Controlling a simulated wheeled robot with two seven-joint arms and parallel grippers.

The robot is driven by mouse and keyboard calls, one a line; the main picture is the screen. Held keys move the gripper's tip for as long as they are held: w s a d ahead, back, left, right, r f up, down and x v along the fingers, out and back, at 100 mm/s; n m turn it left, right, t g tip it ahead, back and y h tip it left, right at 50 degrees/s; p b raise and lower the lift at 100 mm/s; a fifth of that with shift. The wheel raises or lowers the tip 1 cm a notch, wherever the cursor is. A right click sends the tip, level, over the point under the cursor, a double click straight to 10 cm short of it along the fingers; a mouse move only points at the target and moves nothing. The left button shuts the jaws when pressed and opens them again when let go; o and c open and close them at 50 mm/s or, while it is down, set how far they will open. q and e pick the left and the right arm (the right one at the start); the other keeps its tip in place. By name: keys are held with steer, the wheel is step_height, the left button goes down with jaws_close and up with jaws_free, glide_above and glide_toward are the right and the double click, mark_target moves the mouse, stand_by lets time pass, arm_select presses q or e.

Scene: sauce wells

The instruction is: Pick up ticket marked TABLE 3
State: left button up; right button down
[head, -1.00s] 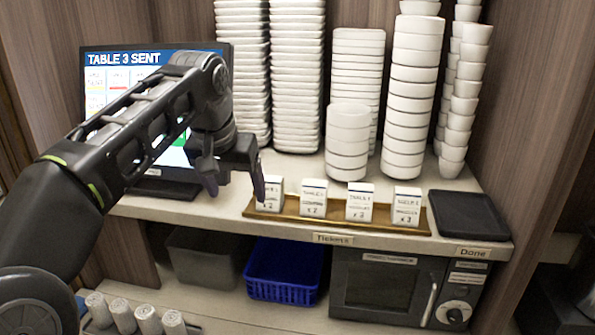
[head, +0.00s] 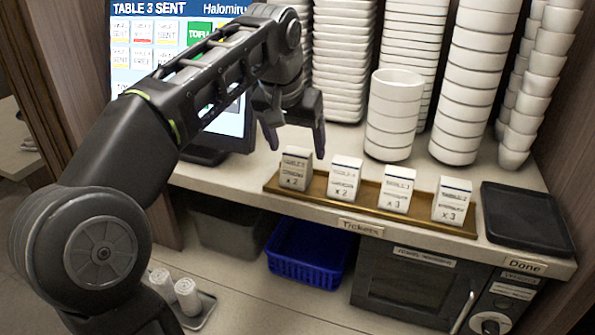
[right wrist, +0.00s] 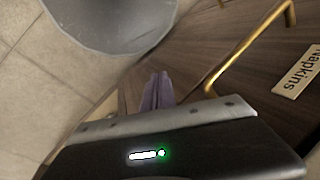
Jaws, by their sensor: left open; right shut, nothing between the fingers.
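Several small white tickets stand in a row on a brass tray (head: 320,196) on the counter edge. The leftmost ticket (head: 296,168) reads x 2, the second ticket (head: 345,178) x 2, the third ticket (head: 397,189) x 3 and the rightmost ticket (head: 452,201) x 3. Their table numbers are too small to read surely. My left gripper (head: 296,150) is open and empty, its fingertips to either side of the leftmost ticket's top in the picture; whether they are over or behind it I cannot tell. My right gripper (right wrist: 155,92) is shut and empty, away from the tickets.
A screen (head: 180,60) reading TABLE 3 SENT stands behind my left arm. White bowl stacks (head: 393,115) rise behind the tickets. A black tray (head: 527,218) by the Done label lies right. A blue basket (head: 308,252) sits below. A brass handle (right wrist: 240,55) is near my right gripper.

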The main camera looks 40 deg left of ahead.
mark_target(297, 151)
arm_select(q)
steer(key=shift+f, duration=0.2)
steer(key=shift+f, duration=0.2)
steer(key=p+x, duration=0.1)
steer(key=x, duration=0.4)
steer(key=shift+s, duration=0.1)
stand_by(0.4)
steer(key=c, duration=1.5)
steer(key=shift+o, duration=0.2)
steer(key=shift+r, duration=0.2)
